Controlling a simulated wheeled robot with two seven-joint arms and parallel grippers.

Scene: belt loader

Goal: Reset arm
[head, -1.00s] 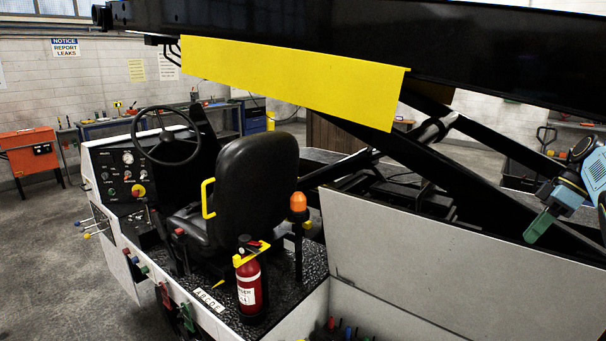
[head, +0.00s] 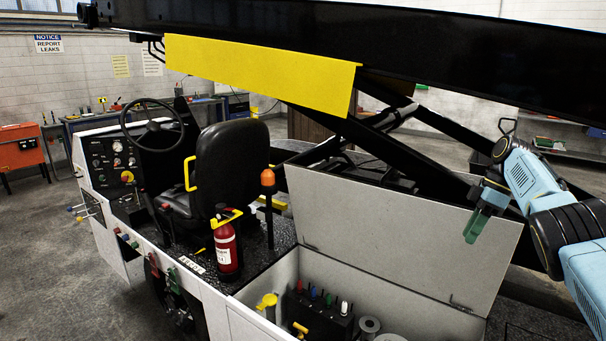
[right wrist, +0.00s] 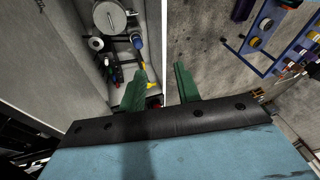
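My right arm comes in from the right in the head view. Its gripper (head: 474,226) hangs in front of the raised grey lid of the loader's side compartment, with green fingers pointing down. In the right wrist view the two green fingers (right wrist: 160,88) stand apart with nothing between them. The open compartment (right wrist: 66,20) lies beyond the fingers in that view, with several items in it. My left gripper is not in view.
The belt loader's seat (head: 233,165), red fire extinguisher (head: 226,250) and orange beacon (head: 268,178) stand left of the compartment. The raised lid (head: 400,225) is close to my right gripper. The black boom (head: 400,45) crosses overhead. Grey floor (head: 50,280) is open at left.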

